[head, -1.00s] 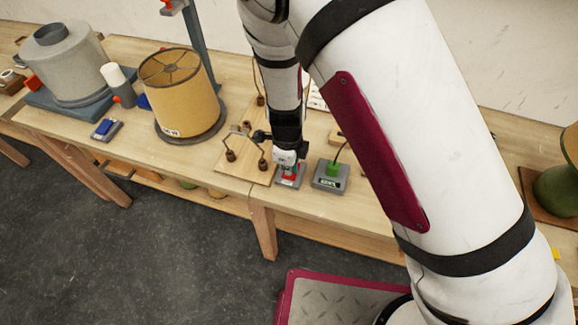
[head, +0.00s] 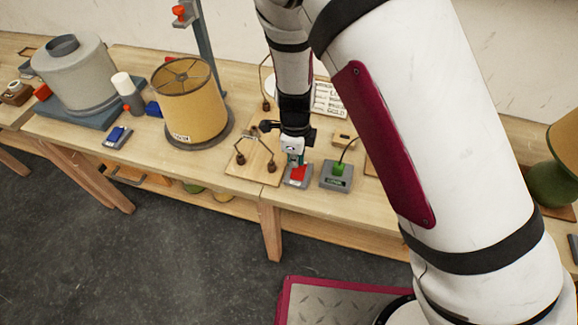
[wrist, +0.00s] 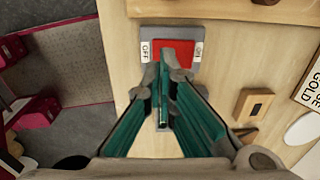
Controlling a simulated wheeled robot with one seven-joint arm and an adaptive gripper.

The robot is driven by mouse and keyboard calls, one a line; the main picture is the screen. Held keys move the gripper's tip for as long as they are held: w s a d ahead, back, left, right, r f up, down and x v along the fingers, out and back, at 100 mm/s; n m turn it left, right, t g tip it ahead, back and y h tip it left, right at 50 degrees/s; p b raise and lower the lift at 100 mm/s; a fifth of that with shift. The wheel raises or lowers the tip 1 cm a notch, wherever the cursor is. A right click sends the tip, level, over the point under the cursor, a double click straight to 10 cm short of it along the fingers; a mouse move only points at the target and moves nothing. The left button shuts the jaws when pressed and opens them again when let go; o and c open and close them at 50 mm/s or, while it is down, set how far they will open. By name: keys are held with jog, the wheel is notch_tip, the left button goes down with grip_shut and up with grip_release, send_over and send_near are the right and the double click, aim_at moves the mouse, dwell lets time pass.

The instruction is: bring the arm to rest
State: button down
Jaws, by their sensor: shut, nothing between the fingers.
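My gripper (head: 293,160) points down at the end of my arm, just above a grey switch box with a red rocker (head: 298,174). In the wrist view the fingertips (wrist: 163,98) are together with nothing between them. The red rocker (wrist: 178,52) shows beyond the fingertips, between an OFF and an ON label. The fingers hide part of the box, and I cannot tell which way the rocker is tilted.
A grey box with a green connector and cable (head: 337,173) stands close to the right. A wooden board with bent metal arms (head: 253,165) is close to the left. A yellow lampshade (head: 188,100), grey canister (head: 77,78) and blue switch (head: 117,136) stand further left.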

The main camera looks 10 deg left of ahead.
notch_tip(320, 180, up, 8)
jog(key=shift+s, duration=0.45)
jog(key=shift+d, duration=0.15)
jog(key=s+d+r+n+t+y, duration=0.1)
jog(key=s+d+r+n+y, duration=0.15)
jog(key=d+r+n, duration=0.6)
jog(key=s+d+r+n+t+y, duration=0.1)
jog(key=s+d+r+n, duration=0.2)
jog(key=r, duration=1)
jog(key=s+d+r+n+t+h, duration=0.2)
jog(key=s+d+r+n, duration=0.5)
jog(key=s+d, duration=0.5)
jog(key=shift+s+d+r+n+t+h, duration=0.15)
jog(key=shift+r+n+t+h, duration=0.1)
jog(key=shift+n+t+h, duration=0.25)
